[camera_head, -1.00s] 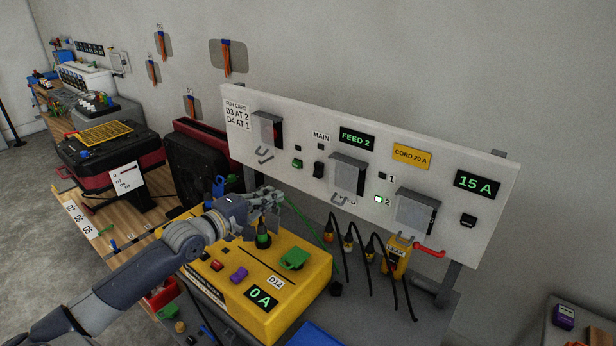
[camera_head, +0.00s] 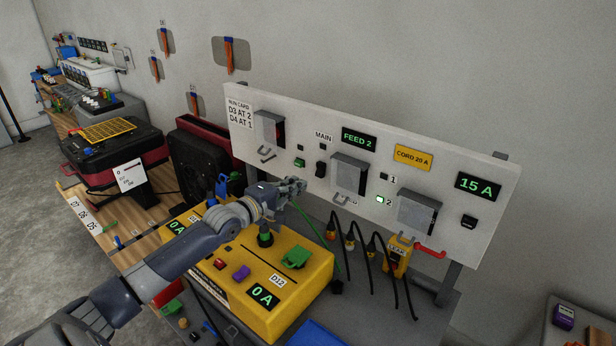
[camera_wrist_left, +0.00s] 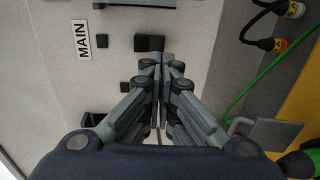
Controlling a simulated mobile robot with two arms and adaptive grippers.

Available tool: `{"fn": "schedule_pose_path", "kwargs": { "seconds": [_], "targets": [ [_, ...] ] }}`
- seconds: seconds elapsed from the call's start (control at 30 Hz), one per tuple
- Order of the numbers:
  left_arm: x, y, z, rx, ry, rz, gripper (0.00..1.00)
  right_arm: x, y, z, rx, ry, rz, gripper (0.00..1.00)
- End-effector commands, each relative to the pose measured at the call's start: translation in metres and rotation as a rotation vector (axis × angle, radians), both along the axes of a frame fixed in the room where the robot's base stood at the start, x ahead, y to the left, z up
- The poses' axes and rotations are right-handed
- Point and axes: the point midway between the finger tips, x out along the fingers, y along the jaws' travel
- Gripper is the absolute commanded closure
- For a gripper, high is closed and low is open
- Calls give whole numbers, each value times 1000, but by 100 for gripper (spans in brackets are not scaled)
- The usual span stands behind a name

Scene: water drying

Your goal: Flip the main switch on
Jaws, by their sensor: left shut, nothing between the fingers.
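The panel carries a black rocker switch (camera_head: 320,169) under the MAIN label (camera_head: 323,137). The switch also shows in the left wrist view (camera_wrist_left: 149,43), right of the MAIN label (camera_wrist_left: 81,40). My left gripper (camera_head: 300,185) is shut and empty, just below and left of the switch in the head view. In the left wrist view its closed fingertips (camera_wrist_left: 164,60) lie very near the switch's lower edge. I cannot tell whether they touch it. The switch's on or off position is not clear. My right gripper is not in view.
A yellow box (camera_head: 318,282) with a green knob lies below my left arm. Several black cords hang below the panel.

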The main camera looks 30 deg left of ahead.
Motion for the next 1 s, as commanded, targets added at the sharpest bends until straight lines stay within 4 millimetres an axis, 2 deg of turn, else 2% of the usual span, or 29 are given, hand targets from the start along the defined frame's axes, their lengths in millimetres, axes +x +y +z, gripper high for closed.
{"fn": "schedule_pose_path", "kwargs": {
  "seconds": [0.17,0.5,1.0],
  "targets": [
    [21,-1,0,0,-2,1,100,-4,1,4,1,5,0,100],
    [52,-4,-5,-2,-1,0,100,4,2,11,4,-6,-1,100],
    [59,-5,-8,-1,1,0,100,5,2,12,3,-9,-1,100]
  ]
}}
